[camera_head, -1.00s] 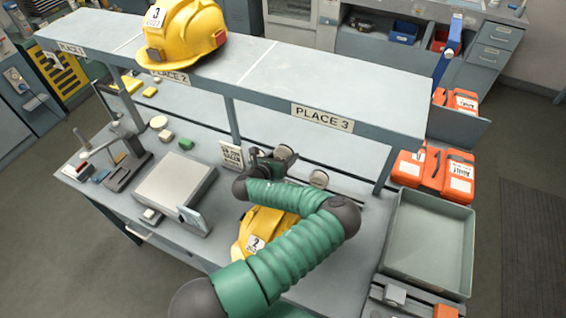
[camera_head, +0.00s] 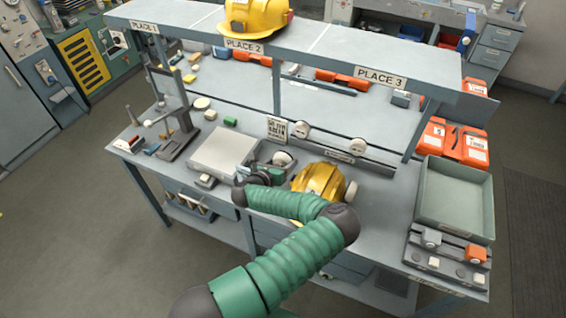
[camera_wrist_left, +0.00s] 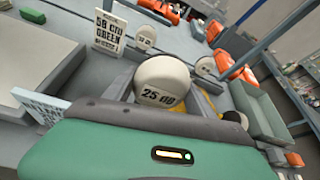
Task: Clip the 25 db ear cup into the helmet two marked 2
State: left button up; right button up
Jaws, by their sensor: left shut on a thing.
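My left gripper (camera_head: 268,170) is shut on the 25 db ear cup, a pale round cup (camera_head: 284,158). The wrist view shows its "25 DB" print (camera_wrist_left: 160,92) between the fingers. The gripper holds it above the bench, left of and apart from the yellow helmet (camera_head: 320,178). The helmet lies on the bench; its number is hidden now, though a 2 showed earlier. Another pale cup (camera_head: 351,190) sits at its right side. In the wrist view, a sliver of yellow helmet (camera_wrist_left: 182,141) shows behind the gripper. My right gripper is not in view.
Pale cups (camera_head: 302,128) and (camera_head: 357,146) stand on the rack behind the helmet, beside a printed sign (camera_head: 277,130). Another yellow helmet (camera_head: 257,17) sits on the shelf overhead. A grey-green tray (camera_head: 455,196) is at the right; a flat grey platform (camera_head: 222,150) is at the left.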

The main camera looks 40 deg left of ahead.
pick_arm(q)
jog(key=s+d+m+g+h, duration=0.1)
jog(key=s+d+m+h, duration=0.3)
jog(key=d, duration=0.5)
jog(key=s+d+f+m+g+h, duration=0.1)
jog(key=s+d+m+h, duration=0.3)
jog(key=d, duration=0.5)
jog(key=s+d+f+m+g+h, duration=0.1)
jog(key=s+d+m+g+h, duration=0.2)
jog(key=d, duration=0.6)
jog(key=s+m+h, duration=0.1)
jog(key=s+h, duration=0.1)
jog(key=s, duration=0.1)
jog(key=shift+s+d+f+m+h, duration=0.2)
jog(key=shift+s+m+h, duration=0.1)
jog(key=shift+s+m, duration=0.1)
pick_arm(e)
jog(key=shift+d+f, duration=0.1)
